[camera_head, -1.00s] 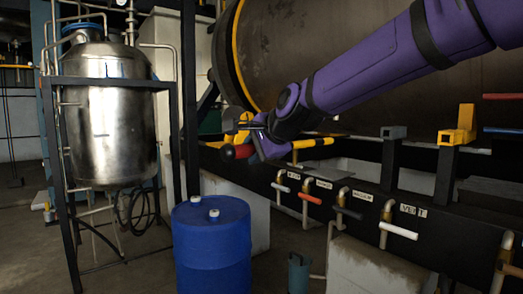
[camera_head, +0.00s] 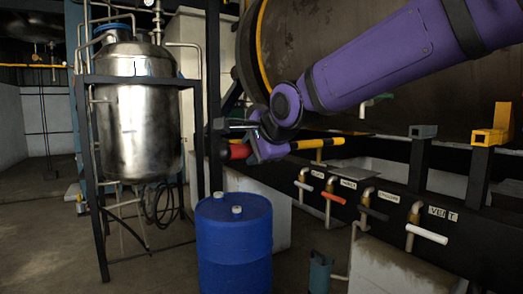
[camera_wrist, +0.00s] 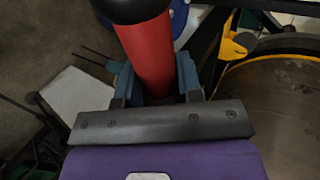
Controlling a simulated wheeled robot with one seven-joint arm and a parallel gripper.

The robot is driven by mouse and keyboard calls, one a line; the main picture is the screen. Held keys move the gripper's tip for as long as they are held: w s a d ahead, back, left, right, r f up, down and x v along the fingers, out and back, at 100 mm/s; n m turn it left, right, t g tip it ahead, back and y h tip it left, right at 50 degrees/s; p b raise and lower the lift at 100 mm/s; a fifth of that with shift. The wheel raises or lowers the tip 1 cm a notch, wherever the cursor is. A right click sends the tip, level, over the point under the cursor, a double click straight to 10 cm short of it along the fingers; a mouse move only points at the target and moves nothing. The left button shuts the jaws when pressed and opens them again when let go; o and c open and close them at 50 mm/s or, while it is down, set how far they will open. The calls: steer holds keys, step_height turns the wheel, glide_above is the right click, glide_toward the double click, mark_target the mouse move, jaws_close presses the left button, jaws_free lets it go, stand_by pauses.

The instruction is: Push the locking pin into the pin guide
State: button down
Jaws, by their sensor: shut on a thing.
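My gripper (camera_head: 255,146) is shut on a red cylinder with a black end cap (camera_head: 236,152), which seems to be the grip of the locking pin. In the wrist view the red grip (camera_wrist: 148,50) sits between the two blue-grey fingers (camera_wrist: 158,78). At the right, a yellow block (camera_head: 493,132) and a grey block (camera_head: 422,131) stand on dark posts, apart from the pin. I cannot tell which is the pin guide.
A large dark round vessel (camera_head: 300,50) with a yellow rim stands behind my arm. A row of labelled taps (camera_head: 368,195) lines the dark beam below. A blue drum (camera_head: 235,245) and a steel tank (camera_head: 138,115) stand to the left. Floor at the far left is open.

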mark_target(241, 148)
steer(key=shift+s+a, duration=0.55)
steer(key=shift+a, duration=0.25)
steer(key=shift+s+a, duration=0.5)
steer(key=shift+a, duration=0.25)
